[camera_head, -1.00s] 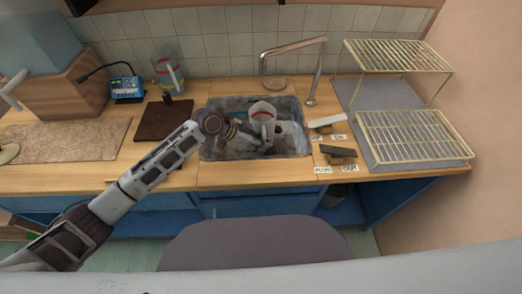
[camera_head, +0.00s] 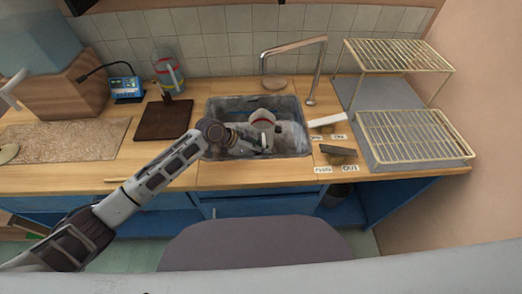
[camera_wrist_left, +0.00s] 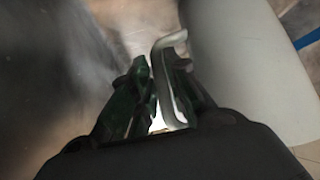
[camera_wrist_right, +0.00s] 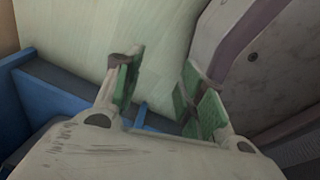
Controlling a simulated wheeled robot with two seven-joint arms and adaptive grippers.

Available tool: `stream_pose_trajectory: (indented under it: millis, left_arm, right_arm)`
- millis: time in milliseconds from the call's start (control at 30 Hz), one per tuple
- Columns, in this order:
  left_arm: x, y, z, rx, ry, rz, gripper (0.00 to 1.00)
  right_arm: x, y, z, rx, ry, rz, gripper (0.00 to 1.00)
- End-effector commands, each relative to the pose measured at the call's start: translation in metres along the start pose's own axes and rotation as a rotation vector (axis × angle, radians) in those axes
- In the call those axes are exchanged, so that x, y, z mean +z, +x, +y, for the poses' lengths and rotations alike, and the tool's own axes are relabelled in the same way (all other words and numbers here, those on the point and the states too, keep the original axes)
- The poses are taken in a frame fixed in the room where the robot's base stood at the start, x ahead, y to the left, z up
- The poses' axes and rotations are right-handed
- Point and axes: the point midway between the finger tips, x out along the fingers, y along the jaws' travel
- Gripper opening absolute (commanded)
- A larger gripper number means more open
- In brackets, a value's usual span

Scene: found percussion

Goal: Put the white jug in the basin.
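The white jug (camera_head: 263,117), with a red band, is inside the grey sink basin (camera_head: 223,104), in its middle. My left gripper (camera_head: 262,143) is down in the basin at the near side of the jug. In the left wrist view the jug's white body (camera_wrist_left: 240,60) fills the right side, and its thin handle (camera_wrist_left: 164,75) lies between the close-set fingers of my left gripper (camera_wrist_left: 155,85), which look shut on it. Whether the jug touches the basin floor is hidden. My right gripper (camera_wrist_right: 158,85) is open and empty, outside the head view.
A chrome tap (camera_head: 316,75) arches behind the basin. Wire racks (camera_head: 415,135) stand at the right, and labelled levers (camera_head: 338,150) sit at the basin's right edge.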

Motion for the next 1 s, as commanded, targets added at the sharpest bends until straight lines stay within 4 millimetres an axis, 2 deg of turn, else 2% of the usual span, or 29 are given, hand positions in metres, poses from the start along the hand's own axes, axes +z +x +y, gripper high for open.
stream_pose_trajectory:
  millis: [33, 100, 400, 567, 767, 1000]
  left_arm:
    - [0.000, 0.000, 0.000, 0.000, 0.000, 0.000, 0.27]
    - [0.000, 0.000, 0.000, 0.000, 0.000, 0.000, 0.33]
    - [0.000, 0.000, 0.000, 0.000, 0.000, 0.000, 0.33]
    - [-0.002, -0.003, 0.000, -0.001, 0.000, 0.000, 0.33]
    - [-0.001, -0.018, -0.001, -0.001, 0.000, -0.001, 0.33]
    - [-0.001, -0.047, -0.001, -0.002, 0.001, -0.001, 0.33]
  right_arm:
    - [-0.001, 0.000, 0.001, 0.001, 0.000, 0.001, 0.40]
    - [-0.002, 0.000, 0.003, 0.003, -0.001, 0.003, 0.40]
    - [0.001, -0.001, 0.017, 0.017, -0.007, 0.001, 0.40]
    - [0.004, -0.001, 0.017, 0.018, -0.007, -0.003, 0.40]
    - [0.009, -0.001, 0.012, 0.012, -0.005, -0.009, 0.40]
    - [0.005, -0.001, 0.004, 0.004, -0.002, -0.003, 0.40]
